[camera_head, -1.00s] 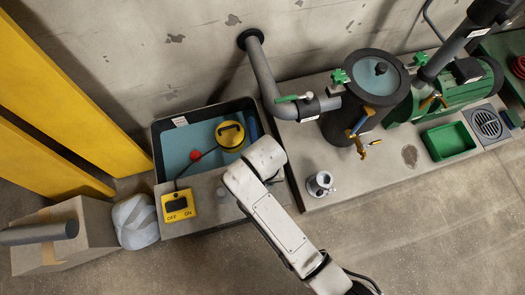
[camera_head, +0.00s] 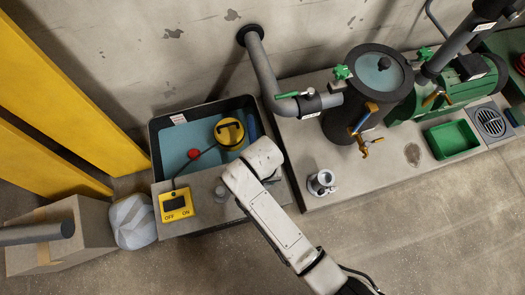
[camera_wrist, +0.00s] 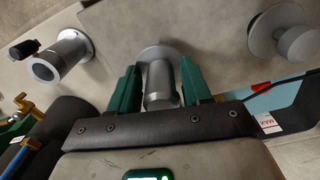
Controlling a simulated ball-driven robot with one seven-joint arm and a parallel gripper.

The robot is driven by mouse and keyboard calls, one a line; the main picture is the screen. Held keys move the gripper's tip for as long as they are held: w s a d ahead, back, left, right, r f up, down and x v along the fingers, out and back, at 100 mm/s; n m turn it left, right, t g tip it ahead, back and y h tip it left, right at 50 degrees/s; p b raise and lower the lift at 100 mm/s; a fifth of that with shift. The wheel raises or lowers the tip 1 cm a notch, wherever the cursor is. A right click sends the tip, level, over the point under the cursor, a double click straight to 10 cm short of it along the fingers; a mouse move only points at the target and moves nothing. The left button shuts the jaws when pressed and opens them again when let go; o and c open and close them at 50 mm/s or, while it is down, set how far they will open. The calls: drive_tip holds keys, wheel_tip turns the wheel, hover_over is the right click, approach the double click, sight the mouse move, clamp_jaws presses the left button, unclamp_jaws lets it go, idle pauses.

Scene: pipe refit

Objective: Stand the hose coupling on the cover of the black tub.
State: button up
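A grey metal hose coupling (camera_wrist: 159,84) with a round flange is between the green fingers of my gripper (camera_wrist: 160,92) in the wrist view. The fingers look closed against its sides. It is upright over the grey cover (camera_head: 203,213) of the black tub (camera_head: 158,148), near the cover's right end. I cannot tell whether its flange touches the cover. In the head view my arm hides the coupling and most of my gripper. The tub's back part is open, with teal water inside.
A grey knob (camera_head: 222,193) and a yellow OFF/ON box (camera_head: 176,205) are on the cover. A metal fitting with a black lever (camera_head: 321,182) stands on the plinth to the right; it also shows in the wrist view (camera_wrist: 63,57). Pipes and a pump stand behind.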

drive_tip(key=shift+o, duration=0.6)
drive_tip(key=shift+r, duration=0.1)
wheel_tip(320, 180, up, 12)
drive_tip(key=p, duration=0.5)
